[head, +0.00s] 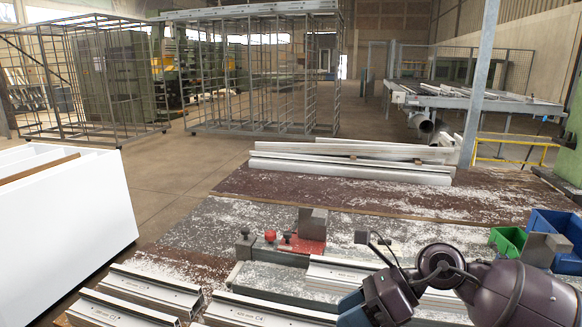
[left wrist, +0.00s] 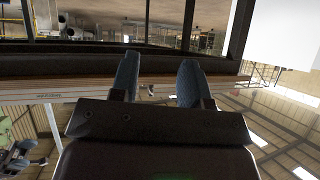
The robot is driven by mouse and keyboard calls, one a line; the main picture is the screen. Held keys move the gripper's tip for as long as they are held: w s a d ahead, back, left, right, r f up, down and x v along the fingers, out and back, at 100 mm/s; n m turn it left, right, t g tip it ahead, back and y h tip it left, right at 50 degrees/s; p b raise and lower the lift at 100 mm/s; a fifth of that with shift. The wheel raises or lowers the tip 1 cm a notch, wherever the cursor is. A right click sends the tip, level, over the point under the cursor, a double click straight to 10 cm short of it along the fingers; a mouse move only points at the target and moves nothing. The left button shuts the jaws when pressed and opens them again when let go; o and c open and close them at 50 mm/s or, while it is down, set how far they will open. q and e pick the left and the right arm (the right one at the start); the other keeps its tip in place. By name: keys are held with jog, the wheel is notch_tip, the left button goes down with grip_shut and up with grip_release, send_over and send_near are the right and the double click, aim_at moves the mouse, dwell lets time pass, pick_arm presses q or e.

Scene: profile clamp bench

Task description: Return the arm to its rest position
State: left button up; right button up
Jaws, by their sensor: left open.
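My left gripper (left wrist: 157,80) shows in the left wrist view, with its two bluish fingers spread apart and nothing between them. The left gripper and its arm do not show in the head view. One of my dark arms comes in at the bottom right of the head view, over the right part of the bench; no gripper fingers can be made out on it. On the bench, a clamp fixture with a red plate (head: 297,245) and a grey block (head: 312,223) stands left of this arm. Aluminium profiles (head: 150,290) lie along the bench's front.
More long profiles (head: 350,165) are stacked at the back of the bench. Green (head: 508,241) and blue (head: 558,230) bins stand at the right near my arm. A white panel stack (head: 65,215) stands at the left. Wire cages (head: 265,75) stand beyond open floor.

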notch_tip(320, 180, up, 6)
jog(key=a+m+t+y, duration=0.1)
jog(key=m+t+y, duration=0.6)
jog(key=m+t, duration=0.7)
jog(key=d+f+m+t+h, duration=0.3)
jog(key=d+m+t+h, duration=0.5)
jog(key=m, duration=0.7)
jog(key=s+d+f+m+g+h, duration=0.3)
jog(key=f+m+h, duration=0.1)
jog(key=f+m, duration=0.1)
jog(key=s+d+f+m+g+h, duration=0.3)
jog(key=d+f+m+h, duration=0.1)
jog(key=f+m, duration=0.1)
jog(key=s+d+f+m+g+h, duration=0.3)
jog(key=f+m+g+h, duration=0.1)
jog(key=f+m, duration=0.1)
jog(key=shift+s+d+f+m, duration=0.15)
jog(key=shift+s+f+m, duration=0.05)
jog(key=shift+m, duration=0.3)
jog(key=s+f+m+g+y, duration=0.15)
jog(key=s+f+g, duration=0.25)
jog(key=s, duration=0.4)
jog(key=s+f+m+g+h, duration=0.1)
jog(key=s+f+m+g, duration=0.25)
jog(key=s, duration=0.35)
jog(key=w+f+n+t+y, duration=0.1)
jog(key=w+f+t, duration=0.6)
jog(key=f, duration=0.3)
jog(key=shift+d+n, duration=0.2)
jog(key=shift+n, duration=0.1)
